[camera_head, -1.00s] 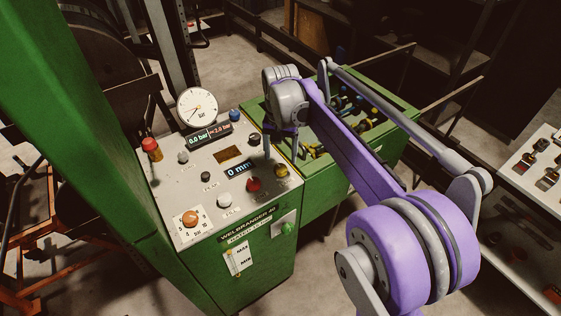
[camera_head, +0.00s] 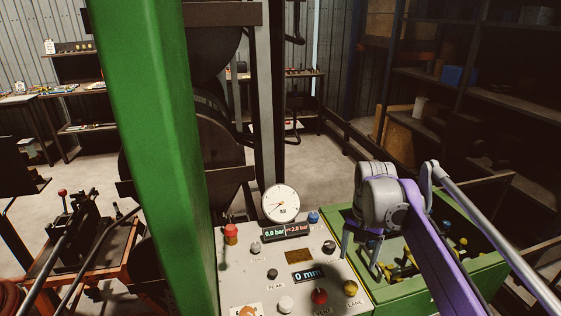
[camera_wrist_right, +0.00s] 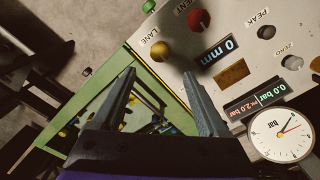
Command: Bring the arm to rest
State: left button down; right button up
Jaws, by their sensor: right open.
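My right gripper (camera_head: 360,262) hangs over the right edge of the control panel (camera_head: 236,284), near the black knob (camera_head: 328,247) and the yellow knob (camera_head: 350,288). My purple and grey right arm reaches in from the lower right. In the right wrist view the two fingers (camera_wrist_right: 159,74) stand apart with nothing between them. Beyond them are the panel edge and the yellow LANE knob (camera_wrist_right: 161,50). My left gripper is not in view.
The gauge (camera_head: 281,203) stands at the panel's back; the displays read 0.0 bar and 0 mm. A green post (camera_head: 150,150) rises left of the panel. A green bin (camera_head: 400,300) with several fittings lies right, under my arm. Dark shelves (camera_head: 440,85) stand behind.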

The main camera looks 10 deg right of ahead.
jog(key=s+a+f+n+t, duration=0.2)
jog(key=s+a+f+n, duration=0.2)
jog(key=s+f, duration=0.3)
jog(key=s+a+f+n+t, duration=0.3)
jog(key=s+a+f, duration=0.3)
jog(key=s, duration=0.8)
jog(key=shift+a+f+n, duration=0.15)
jog(key=shift+f+n, duration=0.45)
jog(key=shift+r, duration=0.1)
dwell(2.9)
